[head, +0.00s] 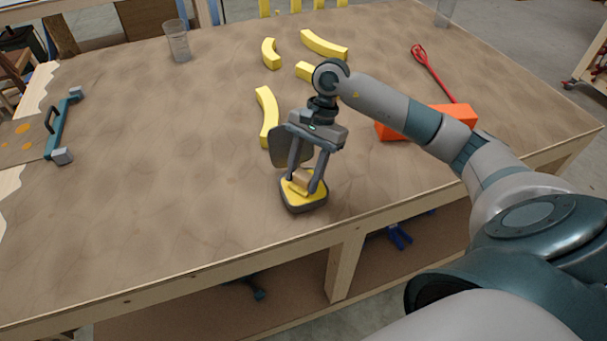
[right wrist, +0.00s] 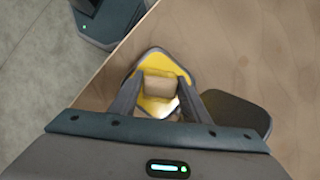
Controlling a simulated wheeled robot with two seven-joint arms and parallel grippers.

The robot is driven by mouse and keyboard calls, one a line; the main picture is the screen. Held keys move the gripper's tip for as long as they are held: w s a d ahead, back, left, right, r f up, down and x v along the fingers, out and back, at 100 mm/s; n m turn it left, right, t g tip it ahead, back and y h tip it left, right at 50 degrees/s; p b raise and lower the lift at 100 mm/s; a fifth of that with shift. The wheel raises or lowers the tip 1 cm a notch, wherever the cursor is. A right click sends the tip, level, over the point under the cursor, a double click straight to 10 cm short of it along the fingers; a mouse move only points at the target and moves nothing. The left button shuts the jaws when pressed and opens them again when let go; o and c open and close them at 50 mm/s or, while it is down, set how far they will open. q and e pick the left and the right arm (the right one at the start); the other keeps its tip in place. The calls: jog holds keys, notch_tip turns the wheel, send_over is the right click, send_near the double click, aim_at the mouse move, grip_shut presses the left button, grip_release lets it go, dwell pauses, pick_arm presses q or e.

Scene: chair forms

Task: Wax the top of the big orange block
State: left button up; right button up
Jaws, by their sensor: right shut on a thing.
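The big orange block (head: 393,131) lies on the table at the right in the head view. My right forearm passes in front of it and hides its middle. My right gripper (head: 305,186) is shut on a small tan block (right wrist: 157,87). This block sits at a dark-rimmed yellow piece (head: 303,199), which looks like an open wax tin; I cannot tell how firmly they touch. The yellow also shows in the right wrist view (right wrist: 182,72). A dark rounded plate (right wrist: 235,110), perhaps its lid, is beside it. My left gripper is out of view.
Several yellow curved pieces (head: 267,117) lie behind the right gripper. A red tool (head: 431,70) lies behind the orange block. A clear glass (head: 177,41) stands at the back left, and a teal-handled frame (head: 62,128) at the left. The left-front table (head: 150,220) is clear.

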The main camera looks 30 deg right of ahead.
aim_at(300, 177)
jog(key=shift+s+f+b, duration=0.15)
jog(key=shift+f+b, duration=0.1)
jog(key=shift+b, duration=0.15)
dwell(1.9)
jog(key=shift+r+p, duration=0.3)
jog(key=shift+r, duration=0.75)
jog(key=shift+r+p, duration=0.65)
jog(key=shift+r, duration=1.95)
jog(key=shift+a+f+n, duration=0.15)
jog(key=shift+a+n, duration=0.35)
jog(key=s+a+f+n+g+h+b, duration=0.2)
jog(key=s+a+n+g+h+b, duration=0.1)
jog(key=a+n, duration=0.6)
jog(key=s+n+h, duration=0.1)
jog(key=n, duration=0.3)
jog(key=shift+s+a, duration=0.3)
jog(key=shift+a, duration=0.05)
